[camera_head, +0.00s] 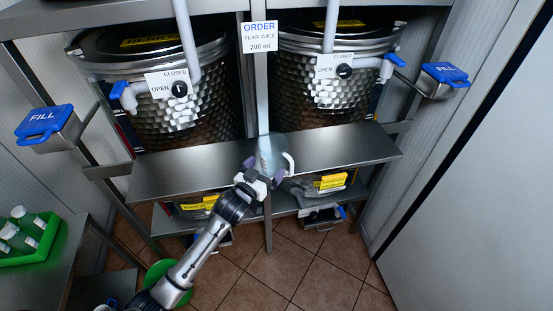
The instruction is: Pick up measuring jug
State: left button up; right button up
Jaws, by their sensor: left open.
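A clear measuring jug (267,155) with a white handle on its right stands on the steel shelf in front of the two tanks, near the shelf's middle. My left gripper (262,171) is at the jug's near side, its jaws open with one finger on each side of the lower part of the jug. I cannot tell whether the fingers touch it. The gripper hides the jug's base. My right gripper is not in view.
Behind the steel shelf (190,170) stand two hammered-metal tanks (185,115) with taps. An order sign (259,38) reads pear juice, 200 ml. Two blue FILL pads (46,122) flank the tanks. A green crate of bottles (38,245) is at lower left.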

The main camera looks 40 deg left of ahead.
aim_at(280, 148)
pick_arm(q)
jog(key=w, duration=0.3)
jog(key=shift+w+a+r+p, duration=0.2)
jog(key=shift+a+r+p, duration=0.1)
jog(key=shift+a+p, duration=0.1)
jog(key=shift+w+a+f, duration=0.1)
jog(key=shift+w, duration=0.65)
jog(key=shift+c, duration=0.3)
jog(key=c, duration=0.6)
